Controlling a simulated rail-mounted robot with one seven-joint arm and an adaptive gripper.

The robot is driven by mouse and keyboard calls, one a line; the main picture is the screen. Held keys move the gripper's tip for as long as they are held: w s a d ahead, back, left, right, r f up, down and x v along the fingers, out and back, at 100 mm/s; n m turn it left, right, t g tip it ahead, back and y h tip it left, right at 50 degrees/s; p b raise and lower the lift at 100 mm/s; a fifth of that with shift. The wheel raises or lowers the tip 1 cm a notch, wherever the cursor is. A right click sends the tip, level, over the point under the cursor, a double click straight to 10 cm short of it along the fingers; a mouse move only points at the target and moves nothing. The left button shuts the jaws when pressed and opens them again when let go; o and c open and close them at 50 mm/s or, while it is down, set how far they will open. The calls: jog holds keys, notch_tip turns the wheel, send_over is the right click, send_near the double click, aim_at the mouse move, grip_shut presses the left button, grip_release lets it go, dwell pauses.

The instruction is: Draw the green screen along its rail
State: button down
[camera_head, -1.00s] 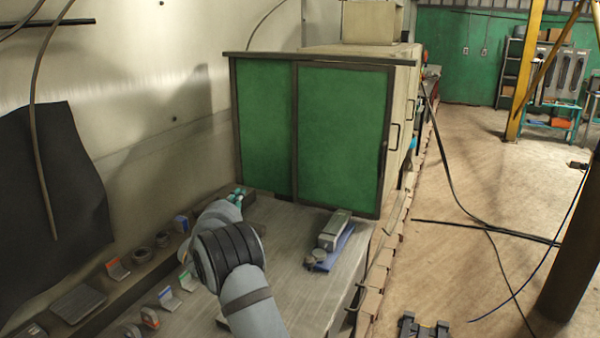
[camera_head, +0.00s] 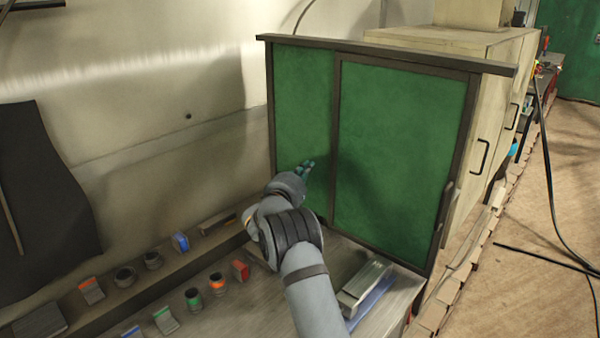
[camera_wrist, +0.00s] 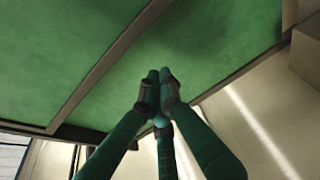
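The green screen has two dark-framed panels: a narrower left panel (camera_head: 303,110) and a wider right panel (camera_head: 400,150). They hang under a dark top rail (camera_head: 390,54). A small grey handle (camera_head: 447,200) sits on the right panel's right edge. My gripper (camera_head: 308,166) is in front of the left panel's lower part, left of the dark upright between the panels. In the wrist view, its teal fingers (camera_wrist: 160,78) come together at the tips with nothing visible between them. Green panel (camera_wrist: 210,45) and dark frame bars lie beyond them. Whether the fingertips touch the panel is unclear.
A grey metal block (camera_head: 364,284) stands on the bench below the right panel. Small coloured parts, including a red one (camera_head: 240,270), line the bench and ledge at left. A beige cabinet (camera_head: 490,110) adjoins the screen at right; floor beyond is partly crossed by cables.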

jog(key=p+x, duration=0.2)
jog(key=x, duration=0.4)
jog(key=shift+w+r, duration=0.2)
jog(key=shift+w, duration=0.05)
jog(key=shift+s+d+p, duration=0.55)
jog(key=shift+s+d, duration=0.8)
jog(key=shift+s, duration=0.15)
